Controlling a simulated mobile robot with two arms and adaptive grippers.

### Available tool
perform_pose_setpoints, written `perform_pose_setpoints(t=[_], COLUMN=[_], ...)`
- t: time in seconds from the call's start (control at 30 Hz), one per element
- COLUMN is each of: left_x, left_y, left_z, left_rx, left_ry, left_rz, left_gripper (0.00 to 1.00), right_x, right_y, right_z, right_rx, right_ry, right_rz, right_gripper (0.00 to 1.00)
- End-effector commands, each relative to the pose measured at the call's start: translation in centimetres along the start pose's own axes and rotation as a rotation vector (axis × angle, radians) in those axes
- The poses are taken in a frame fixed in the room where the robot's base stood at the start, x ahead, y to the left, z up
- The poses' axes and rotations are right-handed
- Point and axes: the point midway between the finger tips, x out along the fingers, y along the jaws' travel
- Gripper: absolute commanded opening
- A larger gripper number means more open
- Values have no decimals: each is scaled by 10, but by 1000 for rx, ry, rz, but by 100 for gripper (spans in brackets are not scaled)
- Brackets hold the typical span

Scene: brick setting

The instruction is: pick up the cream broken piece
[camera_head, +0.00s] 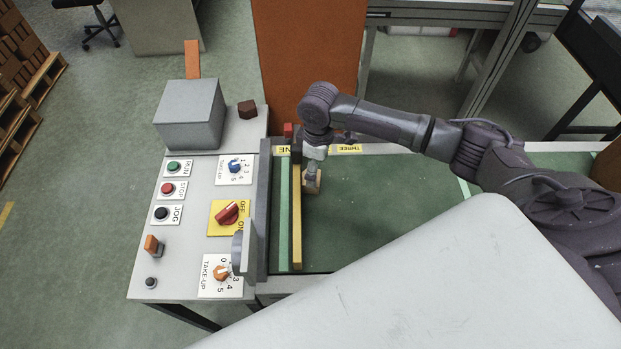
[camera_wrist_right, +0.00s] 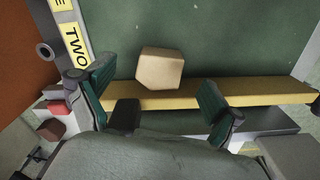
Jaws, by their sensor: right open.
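The cream broken piece (camera_head: 312,184) is a small block on the green conveyor belt, just right of the yellow bar, under my right gripper (camera_head: 314,168). In the right wrist view, the cream broken piece (camera_wrist_right: 160,67) lies beside the yellow bar. My right gripper (camera_wrist_right: 158,88) is open there, its green-padded fingers spread to either side. The piece shows ahead of the gap between them, and I see no finger touching it. In the head view the gripper partly hides the piece. My left gripper is not in view.
The yellow bar (camera_head: 297,225) and a green strip (camera_head: 284,225) run along the belt's left end. A control panel (camera_head: 190,270) with knobs and buttons stands left. A dark brown block (camera_head: 247,109) sits behind the panel. The green belt (camera_head: 370,215) is clear right of the piece.

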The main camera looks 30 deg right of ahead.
Motion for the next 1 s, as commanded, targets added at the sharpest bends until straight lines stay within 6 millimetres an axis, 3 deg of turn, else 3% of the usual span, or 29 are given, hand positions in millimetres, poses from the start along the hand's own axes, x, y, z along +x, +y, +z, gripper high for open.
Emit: perform_pose_setpoints(t=[0.23, 0.4, 0.63, 1.0], left_x=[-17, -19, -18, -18], left_y=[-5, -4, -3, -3], left_z=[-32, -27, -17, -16], left_rx=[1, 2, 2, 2], left_ry=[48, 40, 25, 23], left_rz=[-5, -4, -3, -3], left_gripper=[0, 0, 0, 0], right_x=[33, 49, 51, 50], right_y=[-4, -3, -3, -3], right_z=[-4, -5, -4, -4], right_rx=[-1, -1, -2, -1], right_ry=[-4, -1, -1, -1], right_rz=[-3, 0, 0, 0], right_gripper=[92, 92, 92, 31])
